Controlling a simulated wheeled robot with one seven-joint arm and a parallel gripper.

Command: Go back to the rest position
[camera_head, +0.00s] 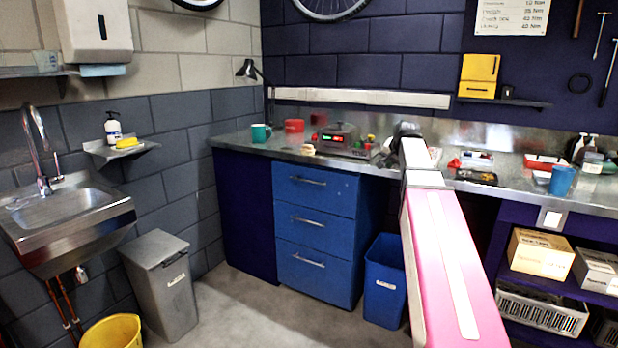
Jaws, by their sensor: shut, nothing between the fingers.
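My arm reaches from the lower right toward the workbench (350,158). Its pink link is in front, with a white and dark wrist part beyond it. My gripper (397,138) is the small dark end over the bench, just right of the grey device with a red display (338,138). It is shut and empty. The fingers are small and partly hidden behind the wrist, and I cannot tell whether they touch anything.
A teal mug (261,132) and a red box (294,126) stand on the bench at left. A black tray (476,177), a red tray (545,162) and a blue cup (562,181) are at right. A blue bin (385,281) stands below. Floor at lower middle is clear.

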